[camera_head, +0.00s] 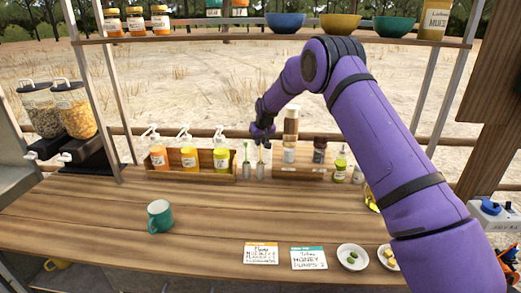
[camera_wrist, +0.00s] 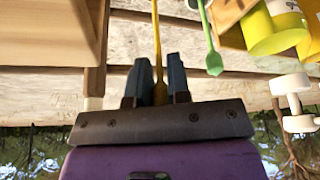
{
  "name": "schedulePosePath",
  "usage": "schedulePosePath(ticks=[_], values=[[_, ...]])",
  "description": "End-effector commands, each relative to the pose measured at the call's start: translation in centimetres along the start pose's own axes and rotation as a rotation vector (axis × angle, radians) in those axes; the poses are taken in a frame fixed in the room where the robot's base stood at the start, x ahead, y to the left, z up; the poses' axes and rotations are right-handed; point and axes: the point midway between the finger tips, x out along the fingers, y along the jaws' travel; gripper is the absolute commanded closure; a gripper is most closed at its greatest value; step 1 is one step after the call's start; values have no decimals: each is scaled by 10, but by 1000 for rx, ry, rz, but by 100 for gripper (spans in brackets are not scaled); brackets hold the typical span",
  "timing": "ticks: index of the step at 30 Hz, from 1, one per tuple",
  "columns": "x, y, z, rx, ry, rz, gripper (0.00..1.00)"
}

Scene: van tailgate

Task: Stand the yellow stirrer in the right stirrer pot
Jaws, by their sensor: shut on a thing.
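My gripper (camera_head: 262,138) is shut on the yellow stirrer (camera_head: 261,154) and holds it roughly upright. In the wrist view, the yellow stirrer (camera_wrist: 157,35) runs between the two fingers (camera_wrist: 157,64). The right stirrer pot (camera_head: 260,172), small and grey, stands directly below the stirrer. I cannot tell whether the stirrer's lower end is inside it. The left stirrer pot (camera_head: 246,171) stands close beside it with a green stirrer (camera_head: 246,151) in it. The green stirrer also shows in the wrist view (camera_wrist: 209,40).
A wooden tray (camera_head: 205,178) with several pump bottles stands left of the pots. A wooden box (camera_head: 300,174) with bottles and jars stands close on the right. A teal mug (camera_head: 159,216) is at front left. The middle counter is clear.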

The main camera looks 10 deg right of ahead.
Motion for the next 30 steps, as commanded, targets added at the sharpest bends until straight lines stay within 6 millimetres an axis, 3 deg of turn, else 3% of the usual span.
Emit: schedulePosePath(ticks=[8, 19, 20, 23, 30], values=[[30, 0, 13, 0, -1, 0, 100], [34, 0, 14, 0, 0, 0, 100], [34, 0, 14, 0, 0, 0, 80], [34, 0, 14, 0, 0, 0, 57], [34, 0, 14, 0, 0, 0, 57]])
